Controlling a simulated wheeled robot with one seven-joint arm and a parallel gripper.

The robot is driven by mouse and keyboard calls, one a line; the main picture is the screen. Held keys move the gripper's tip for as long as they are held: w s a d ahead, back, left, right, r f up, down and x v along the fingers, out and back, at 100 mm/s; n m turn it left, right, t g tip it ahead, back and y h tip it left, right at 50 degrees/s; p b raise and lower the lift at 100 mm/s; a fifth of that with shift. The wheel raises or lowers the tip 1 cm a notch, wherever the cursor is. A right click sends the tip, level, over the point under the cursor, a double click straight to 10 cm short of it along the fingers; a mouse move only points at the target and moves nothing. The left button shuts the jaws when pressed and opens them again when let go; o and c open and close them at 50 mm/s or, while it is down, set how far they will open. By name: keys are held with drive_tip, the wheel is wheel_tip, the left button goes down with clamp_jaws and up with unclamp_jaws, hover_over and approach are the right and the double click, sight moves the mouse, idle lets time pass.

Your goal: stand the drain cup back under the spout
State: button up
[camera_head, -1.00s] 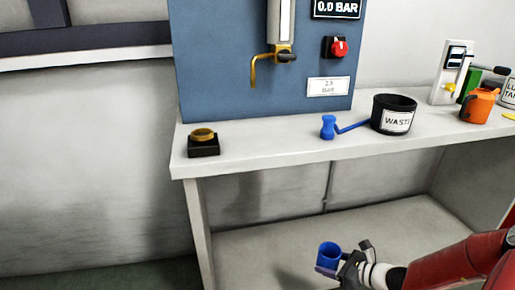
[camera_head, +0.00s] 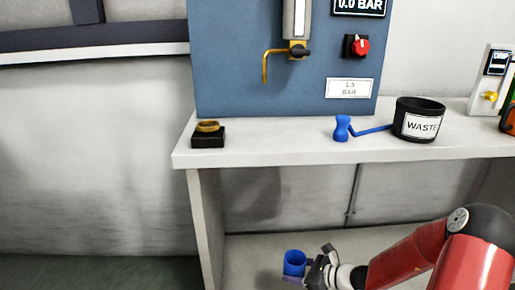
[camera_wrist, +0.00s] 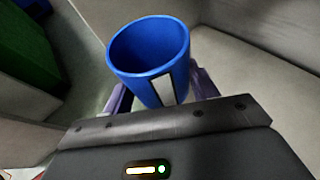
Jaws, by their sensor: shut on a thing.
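The blue drain cup (camera_head: 294,262) is low in the head view, below the level of the bench top. My gripper (camera_head: 300,277) is shut on it. In the wrist view the cup (camera_wrist: 150,52) sits between the two purple fingers (camera_wrist: 158,98), its open rim toward the camera and a pale stripe on its side. The brass spout (camera_head: 266,66) points down from the blue panel (camera_head: 230,60). The bench top (camera_head: 270,148) below the spout is bare.
A black block with a brass ring (camera_head: 208,134) stands at the bench's left front. A blue handle-like piece (camera_head: 342,128) and the black WASTE pot (camera_head: 419,120) stand right of the spout. A red knob (camera_head: 361,46) and a 1.5 BAR label (camera_head: 348,88) are on the panel.

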drive_tip(key=f, duration=0.1)
drive_tip(key=f+b, duration=0.2)
drive_tip(key=f, duration=0.1)
drive_tip(key=shift+s+a+f, duration=0.1)
drive_tip(key=shift+s+a, duration=0.1)
drive_tip(key=shift+a, duration=0.1)
